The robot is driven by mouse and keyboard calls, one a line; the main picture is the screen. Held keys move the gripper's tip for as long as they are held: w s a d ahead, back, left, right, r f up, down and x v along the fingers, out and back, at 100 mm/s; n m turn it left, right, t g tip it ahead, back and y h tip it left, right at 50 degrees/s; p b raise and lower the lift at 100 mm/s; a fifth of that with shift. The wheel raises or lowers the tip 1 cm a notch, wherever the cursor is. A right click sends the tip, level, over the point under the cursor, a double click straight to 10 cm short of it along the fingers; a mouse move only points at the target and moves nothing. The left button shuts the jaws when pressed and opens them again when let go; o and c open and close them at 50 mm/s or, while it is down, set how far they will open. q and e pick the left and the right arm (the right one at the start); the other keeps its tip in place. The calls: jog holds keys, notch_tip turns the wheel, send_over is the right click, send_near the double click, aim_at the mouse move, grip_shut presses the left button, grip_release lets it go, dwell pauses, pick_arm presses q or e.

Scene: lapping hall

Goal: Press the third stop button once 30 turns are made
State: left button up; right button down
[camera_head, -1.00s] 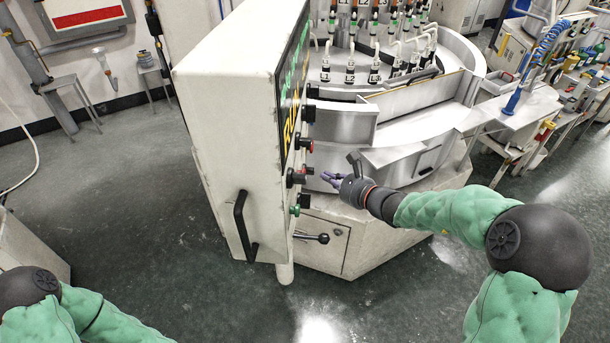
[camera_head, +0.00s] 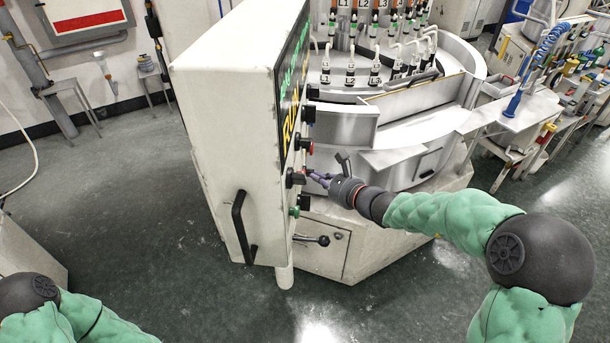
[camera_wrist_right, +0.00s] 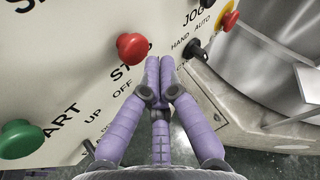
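A control panel (camera_head: 225,130) stands at the centre of the head view, its button face almost edge-on. In the right wrist view a red button (camera_wrist_right: 132,47) sits over partly hidden "STOP" lettering. A green button (camera_wrist_right: 20,138) by "START" is lower left; it also shows in the head view (camera_head: 295,211). My right gripper (camera_head: 309,174) is at the panel's face. In the wrist view its purple fingertips (camera_wrist_right: 159,60) are shut together, empty, just right of the red button; I cannot tell whether they touch the panel. My left gripper is out of view.
A black HAND/AUTO selector (camera_wrist_right: 192,47) and a yellow-ringed red button (camera_wrist_right: 230,18) lie right of the fingertips. The round machine (camera_head: 410,120) stands behind.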

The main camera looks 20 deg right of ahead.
dwell(0.8)
jog(key=shift+w+a+b, duration=0.2)
jog(key=shift+a+b, duration=0.15)
jog(key=shift+b, duration=0.2)
jog(key=shift+w+a+b, duration=0.25)
jog(key=shift+a+b, duration=0.15)
dwell(0.8)
jog(key=shift+d, duration=0.1)
jog(key=shift+s+d, duration=0.45)
jog(key=shift+d, duration=0.2)
jog(key=s+d, duration=0.1)
jog(key=d, duration=0.2)
jog(key=s+d+p, duration=0.1)
jog(key=shift+s+d, duration=0.15)
jog(key=shift+s, duration=0.15)
dwell(0.3)
